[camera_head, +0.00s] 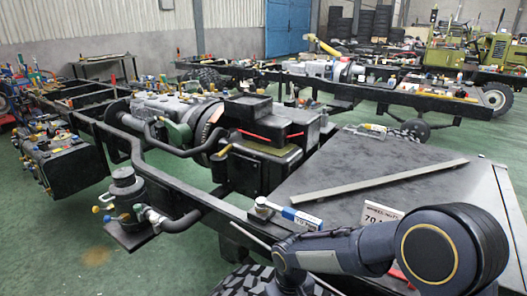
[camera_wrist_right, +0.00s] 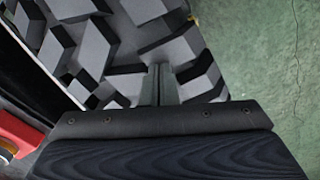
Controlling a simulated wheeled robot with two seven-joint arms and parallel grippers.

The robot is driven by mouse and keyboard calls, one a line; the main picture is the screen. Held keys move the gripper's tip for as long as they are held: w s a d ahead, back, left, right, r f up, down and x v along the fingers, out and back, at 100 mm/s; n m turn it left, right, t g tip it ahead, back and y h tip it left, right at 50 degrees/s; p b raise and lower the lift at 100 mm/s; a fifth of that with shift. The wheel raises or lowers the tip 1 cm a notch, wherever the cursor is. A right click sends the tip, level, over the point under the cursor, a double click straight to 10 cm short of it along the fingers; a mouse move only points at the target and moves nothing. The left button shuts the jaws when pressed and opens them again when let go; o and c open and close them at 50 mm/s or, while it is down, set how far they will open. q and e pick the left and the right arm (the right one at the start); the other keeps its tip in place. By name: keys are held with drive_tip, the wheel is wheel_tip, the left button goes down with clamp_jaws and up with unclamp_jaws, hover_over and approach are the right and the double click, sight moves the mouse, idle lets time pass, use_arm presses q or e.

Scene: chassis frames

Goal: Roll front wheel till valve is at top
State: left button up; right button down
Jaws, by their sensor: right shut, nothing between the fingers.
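The front wheel (camera_head: 240,283) shows at the bottom edge of the head view as a black chunky tread beside the chassis; most of it is cut off. In the right wrist view the tyre tread (camera_wrist_right: 130,40) fills the top left with grey and black blocks. My right gripper (camera_wrist_right: 160,72) is shut and empty, its fingertips pointing at the tread, over or against it; I cannot tell whether they touch. The head view shows my right arm reaching down toward the wheel, with its gripper out of sight. The valve is not visible. My left gripper is not in view.
A dark flat panel (camera_head: 345,160) with a long metal strip (camera_head: 395,180) lies above the wheel, along with a blue-handled tool (camera_head: 300,218) and a label card (camera_head: 380,213). A red object (camera_wrist_right: 20,130) is at the left of the wrist view. Green floor (camera_wrist_right: 265,50) is clear at right.

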drive_tip(key=shift+a, duration=0.1)
drive_tip(key=shift+w+a+f, duration=0.1)
drive_tip(key=shift+w+a, duration=0.3)
drive_tip(key=shift+a, duration=0.15)
drive_tip(key=shift+w+a+f, duration=0.1)
drive_tip(key=shift+w+a, duration=0.25)
drive_tip(key=shift+a, duration=0.2)
drive_tip(key=shift+w+a+f, duration=0.1)
drive_tip(key=shift+a, duration=0.05)
drive_tip(key=shift+f, duration=0.1)
drive_tip(key=shift+w+a+f, duration=0.1)
drive_tip(key=shift+w+a, duration=0.3)
drive_tip(key=shift+a, duration=0.25)
drive_tip(key=shift+w+a+f, duration=0.1)
drive_tip(key=shift+w+a, duration=0.3)
drive_tip(key=shift+a, duration=0.2)
wheel_tip(320, 180, up, 8)
drive_tip(key=p, duration=0.6)
drive_tip(key=shift+w+r, duration=0.15)
drive_tip(key=shift+r, duration=0.1)
drive_tip(key=shift+a, duration=0.1)
